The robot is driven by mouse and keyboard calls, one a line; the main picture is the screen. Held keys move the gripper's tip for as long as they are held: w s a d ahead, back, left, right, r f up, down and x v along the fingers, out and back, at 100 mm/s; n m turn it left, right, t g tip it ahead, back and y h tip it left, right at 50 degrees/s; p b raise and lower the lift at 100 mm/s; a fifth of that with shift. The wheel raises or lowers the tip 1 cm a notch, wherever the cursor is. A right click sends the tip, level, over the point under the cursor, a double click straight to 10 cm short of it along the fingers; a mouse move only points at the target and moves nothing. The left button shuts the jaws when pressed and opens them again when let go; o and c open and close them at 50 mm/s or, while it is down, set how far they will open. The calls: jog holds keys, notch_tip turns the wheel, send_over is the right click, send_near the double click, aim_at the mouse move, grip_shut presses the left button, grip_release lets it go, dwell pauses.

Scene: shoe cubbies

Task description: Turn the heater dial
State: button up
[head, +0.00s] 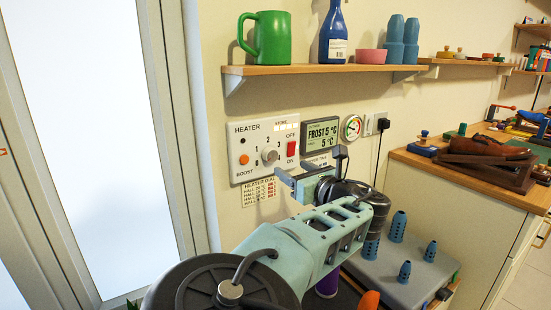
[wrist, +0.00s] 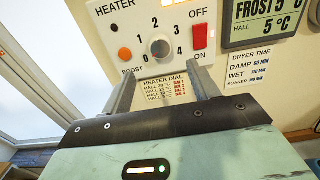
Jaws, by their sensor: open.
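The heater panel (head: 244,138) is a white plate on the wall, with a grey round heater dial (head: 270,156) ringed by numbers. The dial also shows in the wrist view (wrist: 160,47), at the upper middle of the picture; where it points is too small to tell. My gripper (head: 309,164) is open and empty, in front of the wall at the panel's lower right. In the wrist view its two fingers (wrist: 162,72) point toward the panel, spread to either side below the dial. The dial appears ahead of the fingertips, not between them.
The panel also has an orange boost button (wrist: 125,54) and a red switch (wrist: 200,36). A display (head: 321,136) and a round gauge (head: 352,128) are to the right. A shelf (head: 300,70) with a green mug (head: 270,38) and blue bottle (head: 334,34) runs above.

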aim_at(273, 156)
jog(key=x, duration=0.9)
jog(key=shift+w+p, duration=0.1)
jog(key=shift+p, duration=0.2)
jog(key=shift+c, duration=0.3)
jog(key=c, duration=0.9)
